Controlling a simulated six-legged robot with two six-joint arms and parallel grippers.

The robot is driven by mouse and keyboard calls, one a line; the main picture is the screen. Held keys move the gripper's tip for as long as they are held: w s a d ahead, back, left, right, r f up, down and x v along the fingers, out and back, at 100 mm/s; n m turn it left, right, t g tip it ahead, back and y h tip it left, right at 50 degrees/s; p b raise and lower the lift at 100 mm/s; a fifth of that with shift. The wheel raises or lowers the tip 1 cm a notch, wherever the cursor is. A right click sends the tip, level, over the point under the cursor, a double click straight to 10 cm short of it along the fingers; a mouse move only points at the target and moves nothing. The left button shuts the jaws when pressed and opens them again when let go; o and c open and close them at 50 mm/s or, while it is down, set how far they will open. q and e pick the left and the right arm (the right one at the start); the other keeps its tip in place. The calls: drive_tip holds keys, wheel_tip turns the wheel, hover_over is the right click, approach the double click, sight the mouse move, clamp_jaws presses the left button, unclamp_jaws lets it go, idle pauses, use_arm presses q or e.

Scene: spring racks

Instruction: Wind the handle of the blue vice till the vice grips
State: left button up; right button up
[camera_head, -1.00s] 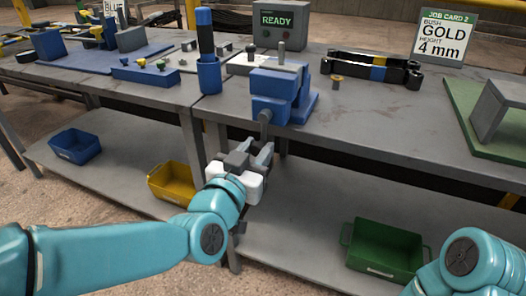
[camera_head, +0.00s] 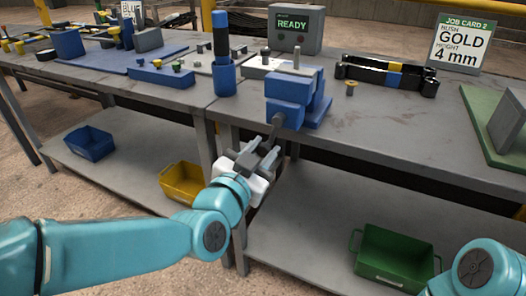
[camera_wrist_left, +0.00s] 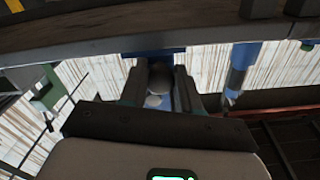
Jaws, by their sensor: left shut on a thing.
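The blue vice (camera_head: 290,92) stands at the front edge of the bench. A grey pin stands upright on top of it. Its grey handle (camera_head: 276,127) hangs from the front, over the bench edge, leaning down to the left. My left gripper (camera_head: 266,156) is below the vice and shut on the handle. In the left wrist view the rounded handle (camera_wrist_left: 160,76) is between the dark fingers of my left gripper (camera_wrist_left: 157,90), with the vice's blue underside beyond. I cannot tell how close the vice's jaws are. My right gripper is out of view.
Yellow (camera_head: 184,184) and green (camera_head: 390,258) bins sit on the lower shelf.

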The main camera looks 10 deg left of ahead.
use_arm(q)
drive_tip(key=o, duration=0.9)
drive_tip(key=shift+a, duration=0.1)
drive_tip(key=shift+o, duration=0.6)
drive_tip(key=shift+s+r, duration=0.1)
drive_tip(key=shift+s, duration=0.05)
drive_tip(key=b+v, duration=0.4)
drive_tip(key=v, duration=1.2)
